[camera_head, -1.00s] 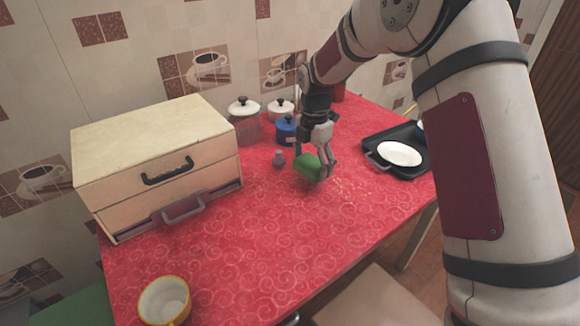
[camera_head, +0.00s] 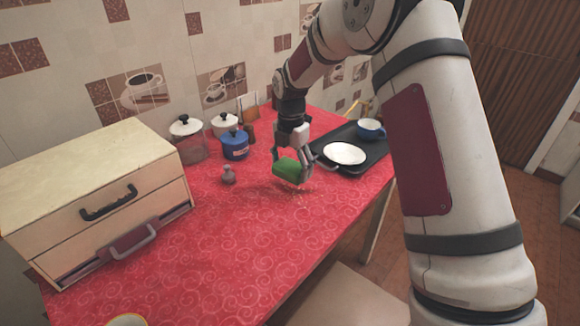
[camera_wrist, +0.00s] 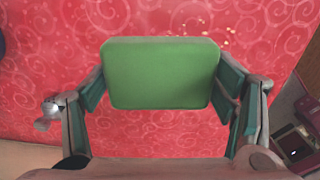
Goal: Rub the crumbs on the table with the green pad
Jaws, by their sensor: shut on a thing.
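The green pad (camera_head: 290,170) is held in my gripper (camera_head: 291,158), close to the red tabletop. In the wrist view the pad (camera_wrist: 160,75) sits between the two fingers, which are shut on its sides. The crumbs (camera_head: 290,197) are small pale specks on the red patterned table (camera_head: 230,245), just in front of and beside the pad. In the wrist view some crumbs (camera_wrist: 226,30) show beyond the pad's upper right corner. I cannot tell whether the pad touches the table.
A small grey shaker (camera_head: 228,174), blue pot (camera_head: 234,145) and lidded jars (camera_head: 190,146) stand behind left. A wooden drawer box (camera_head: 90,190) fills the left.

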